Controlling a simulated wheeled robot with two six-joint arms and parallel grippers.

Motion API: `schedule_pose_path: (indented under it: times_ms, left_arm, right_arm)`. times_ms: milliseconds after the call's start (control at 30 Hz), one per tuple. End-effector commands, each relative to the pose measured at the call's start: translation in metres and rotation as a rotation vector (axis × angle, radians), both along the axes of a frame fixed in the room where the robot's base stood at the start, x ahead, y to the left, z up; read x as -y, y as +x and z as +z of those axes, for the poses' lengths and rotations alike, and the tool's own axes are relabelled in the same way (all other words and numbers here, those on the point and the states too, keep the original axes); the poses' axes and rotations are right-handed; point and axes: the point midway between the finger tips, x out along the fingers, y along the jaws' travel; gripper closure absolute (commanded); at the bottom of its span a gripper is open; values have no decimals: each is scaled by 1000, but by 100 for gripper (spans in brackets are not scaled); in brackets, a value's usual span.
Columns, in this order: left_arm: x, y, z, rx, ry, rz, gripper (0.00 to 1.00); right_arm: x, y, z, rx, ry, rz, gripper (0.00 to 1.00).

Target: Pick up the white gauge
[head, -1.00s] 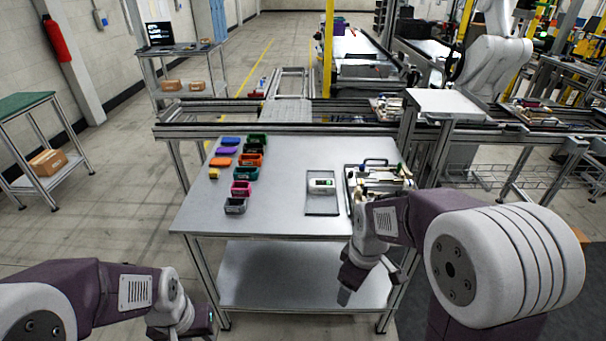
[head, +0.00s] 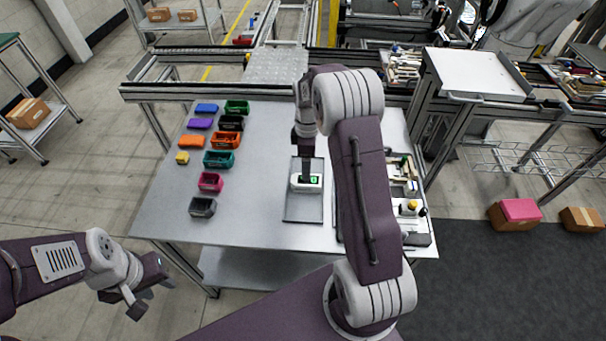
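The white gauge (head: 298,186), with a small green display, lies on a grey rectangular plate (head: 303,213) on the table. My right arm reaches over the table, and its gripper (head: 306,178) points straight down at the gauge. Its tip overlaps the upper part of the gauge in the picture. The fingers are dark and small, so I cannot tell whether they are closed on it. My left gripper (head: 152,294) is away from the table at the lower left, with its fingers apart and nothing between them.
Several coloured bins (head: 221,159) and coloured blocks (head: 191,141) stand on the left of the metal table (head: 262,225). A tray of parts (head: 415,236) lies at the right, partly hidden by my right arm. A conveyor rail runs behind the table.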

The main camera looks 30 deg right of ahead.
Motion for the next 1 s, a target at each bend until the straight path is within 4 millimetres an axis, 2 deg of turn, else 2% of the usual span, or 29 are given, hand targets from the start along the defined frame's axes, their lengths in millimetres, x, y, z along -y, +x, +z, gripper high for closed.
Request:
schedule_pose_path:
  times_ms: [67, 300, 467, 733, 1000]
  left_arm:
    - [0, 0, 0, 0, 0, 0, 64]
    - [0, 0, 6, 0, 0, 0, 64]
    - [0, 0, 6, 0, 0, 0, 64]
    - [0, 0, 17, 0, 0, 0, 64]
    - [0, 0, 17, 0, 0, 0, 64]
  right_arm:
    - [0, 0, -1, 1, -1, -1, 25]
    - [0, -1, -34, -1, 1, -1, 25]
    - [0, 0, -40, 1, -1, -1, 25]
    - [-2, -1, -83, 0, 0, -1, 25]
    - [-1, -1, -90, 3, -1, -1, 25]
